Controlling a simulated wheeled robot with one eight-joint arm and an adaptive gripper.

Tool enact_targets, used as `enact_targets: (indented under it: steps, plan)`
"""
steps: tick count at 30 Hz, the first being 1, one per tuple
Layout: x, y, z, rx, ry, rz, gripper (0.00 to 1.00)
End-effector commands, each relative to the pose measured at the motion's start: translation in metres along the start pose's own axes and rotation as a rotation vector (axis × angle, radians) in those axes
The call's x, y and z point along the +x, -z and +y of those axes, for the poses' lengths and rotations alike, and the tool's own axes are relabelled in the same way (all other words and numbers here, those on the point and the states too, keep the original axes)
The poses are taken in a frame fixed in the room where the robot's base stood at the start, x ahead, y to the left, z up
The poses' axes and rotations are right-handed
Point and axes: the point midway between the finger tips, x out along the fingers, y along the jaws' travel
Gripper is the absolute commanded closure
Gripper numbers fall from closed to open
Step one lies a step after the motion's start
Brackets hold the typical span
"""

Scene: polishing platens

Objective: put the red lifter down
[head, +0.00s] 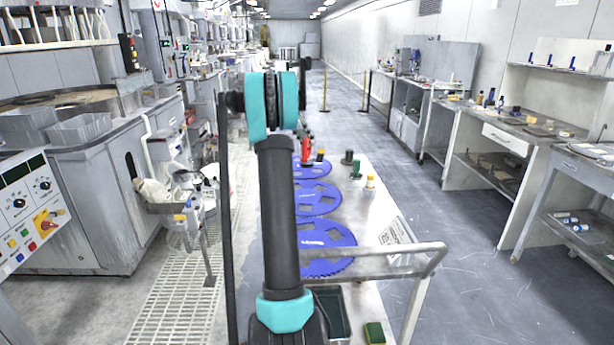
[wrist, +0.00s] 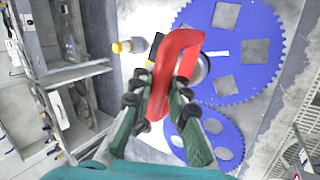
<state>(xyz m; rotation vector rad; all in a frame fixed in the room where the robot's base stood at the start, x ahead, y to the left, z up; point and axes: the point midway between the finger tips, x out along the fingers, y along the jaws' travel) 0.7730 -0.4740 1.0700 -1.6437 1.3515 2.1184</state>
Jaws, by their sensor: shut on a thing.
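The red lifter (wrist: 177,58) is a curved red piece between my fingers in the wrist view. My gripper (wrist: 160,98), with green fingers and black joints, is shut on it. In the head view the lifter (head: 306,149) shows as a small red shape by the far blue disc, partly behind my arm. In the wrist view it overlaps the edge of a blue toothed disc with square holes (wrist: 257,84). I cannot tell whether it touches the surface below.
Blue discs (head: 337,240) lie in a row on the cart top (head: 368,222). A cart rail (head: 410,248) crosses nearby. Bare top shows right of the discs.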

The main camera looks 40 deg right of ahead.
Motion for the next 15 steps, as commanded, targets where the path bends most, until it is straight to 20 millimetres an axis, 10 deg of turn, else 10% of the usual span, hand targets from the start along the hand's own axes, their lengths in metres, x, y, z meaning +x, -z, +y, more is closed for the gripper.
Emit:
enact_targets:
  steps: [15]
  plan:
    - [0.076, 0.0, -0.051, 0.0, -0.001, 0.0, 1.0]
